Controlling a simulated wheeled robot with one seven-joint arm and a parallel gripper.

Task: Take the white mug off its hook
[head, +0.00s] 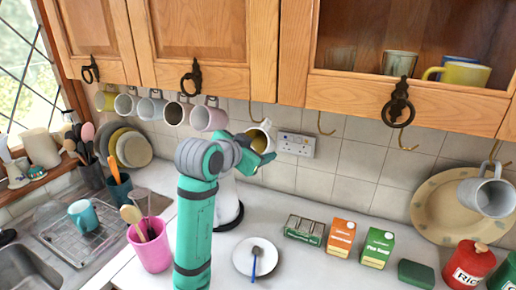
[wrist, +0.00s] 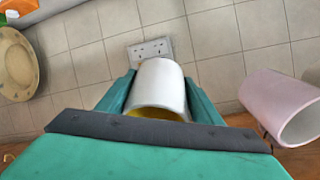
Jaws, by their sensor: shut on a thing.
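The white mug (head: 262,132), with a yellow inside, is tilted under the cabinet to the right of the pink mug. It also shows in the wrist view (wrist: 160,82), between the two fingers with its open end toward the palm. My gripper (head: 263,148) is shut on the mug, one finger on each side of it, as the wrist view also shows (wrist: 159,84). A hook (head: 251,108) shows just above the mug in the head view. I cannot tell whether the handle still hangs on it.
A pink mug (head: 208,117) and several other mugs hang in a row to the left. A wall socket (head: 297,144) is close on the right. Empty hooks (head: 326,124) hang farther right. The counter below holds a saucer (head: 257,257) and small boxes (head: 341,237).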

